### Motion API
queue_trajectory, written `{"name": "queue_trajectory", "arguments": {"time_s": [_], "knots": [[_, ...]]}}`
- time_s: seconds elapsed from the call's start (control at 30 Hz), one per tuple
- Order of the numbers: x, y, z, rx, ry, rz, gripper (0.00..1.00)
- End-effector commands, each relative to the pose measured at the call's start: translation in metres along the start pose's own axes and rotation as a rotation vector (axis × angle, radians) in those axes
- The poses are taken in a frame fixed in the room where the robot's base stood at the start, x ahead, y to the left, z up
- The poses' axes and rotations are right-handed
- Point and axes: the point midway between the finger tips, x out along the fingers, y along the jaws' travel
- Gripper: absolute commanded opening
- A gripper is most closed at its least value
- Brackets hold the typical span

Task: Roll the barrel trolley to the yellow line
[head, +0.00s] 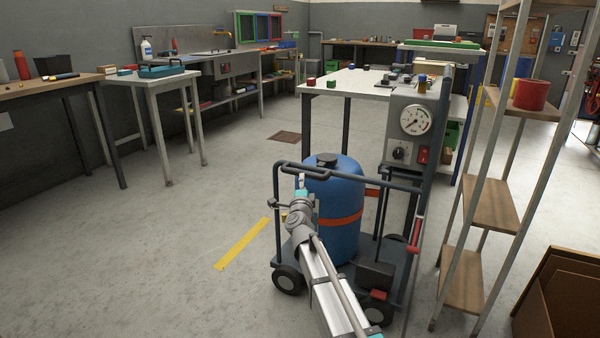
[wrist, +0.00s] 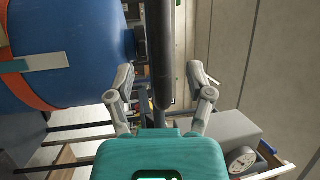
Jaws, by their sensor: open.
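The barrel trolley (head: 395,282) stands on the floor with a blue barrel (head: 338,225) banded in orange. Its dark handle bar (head: 345,172) runs across the near side at about barrel-top height. The barrel (wrist: 65,50) is left of the fingers there.
A wooden-shelved rack (head: 490,203) and a cardboard box (head: 562,300) stand close on the trolley's right. A white-topped table (head: 345,83) and a gauge panel (head: 412,135) are behind it. The floor to the left is open, up to the workbenches (head: 155,80).

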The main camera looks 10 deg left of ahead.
Motion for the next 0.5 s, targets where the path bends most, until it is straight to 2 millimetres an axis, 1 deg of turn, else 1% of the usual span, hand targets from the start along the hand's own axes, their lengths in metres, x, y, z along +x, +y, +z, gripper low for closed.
{"name": "queue_trajectory", "arguments": {"time_s": [0.03,0.2,0.33,0.5], "knots": [[0.012,-0.001,0.001,0.000,0.000,0.000,0.68],[0.037,-0.001,0.000,-0.002,0.000,0.000,0.68],[0.050,0.000,0.000,-0.001,0.000,0.000,0.68],[0.060,0.000,0.000,0.000,0.000,0.000,0.68]]}}
